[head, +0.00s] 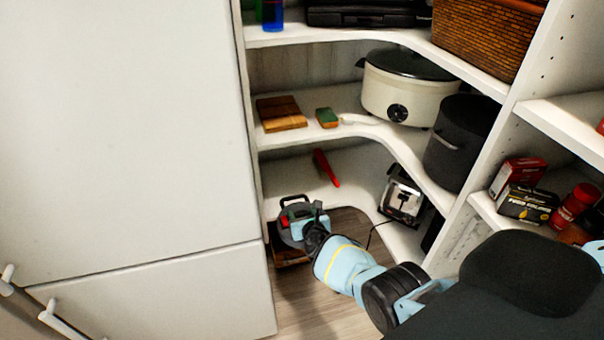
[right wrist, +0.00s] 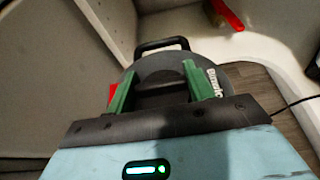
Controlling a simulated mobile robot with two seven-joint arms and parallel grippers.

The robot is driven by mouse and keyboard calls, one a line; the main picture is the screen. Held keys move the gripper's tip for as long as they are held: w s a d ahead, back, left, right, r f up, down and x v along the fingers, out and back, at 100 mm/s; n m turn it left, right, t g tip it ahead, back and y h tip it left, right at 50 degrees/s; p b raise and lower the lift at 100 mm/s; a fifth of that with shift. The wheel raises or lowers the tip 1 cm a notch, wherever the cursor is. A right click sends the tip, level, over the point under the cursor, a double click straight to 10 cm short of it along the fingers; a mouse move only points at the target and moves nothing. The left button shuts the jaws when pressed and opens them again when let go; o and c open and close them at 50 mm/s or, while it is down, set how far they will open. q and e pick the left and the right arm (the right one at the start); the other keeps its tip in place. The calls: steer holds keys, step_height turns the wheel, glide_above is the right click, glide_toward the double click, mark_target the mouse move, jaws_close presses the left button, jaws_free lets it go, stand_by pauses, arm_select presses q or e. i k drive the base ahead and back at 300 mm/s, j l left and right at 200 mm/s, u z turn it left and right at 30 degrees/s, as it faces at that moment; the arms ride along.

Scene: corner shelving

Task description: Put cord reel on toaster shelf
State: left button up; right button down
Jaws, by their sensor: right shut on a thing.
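The toaster (head: 403,196), silver and black with a cord, stands on the right part of the low white shelf (head: 295,178). Whether the reel touches the shelf edge is unclear. My left gripper is out of view.
A red object (head: 326,168) lies at the back of the toaster shelf, with bare surface left of it. The shelf above holds a wooden block (head: 280,113), a sponge (head: 327,117), a slow cooker (head: 408,88) and a black pot (head: 460,142). A white cabinet (head: 130,150) stands at left.

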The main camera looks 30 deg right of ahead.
mark_target(296, 182)
steer(key=i+l, duration=0.35)
steer(key=i, duration=0.15)
steer(key=i+l, duration=0.4)
steer(key=i, duration=0.05)
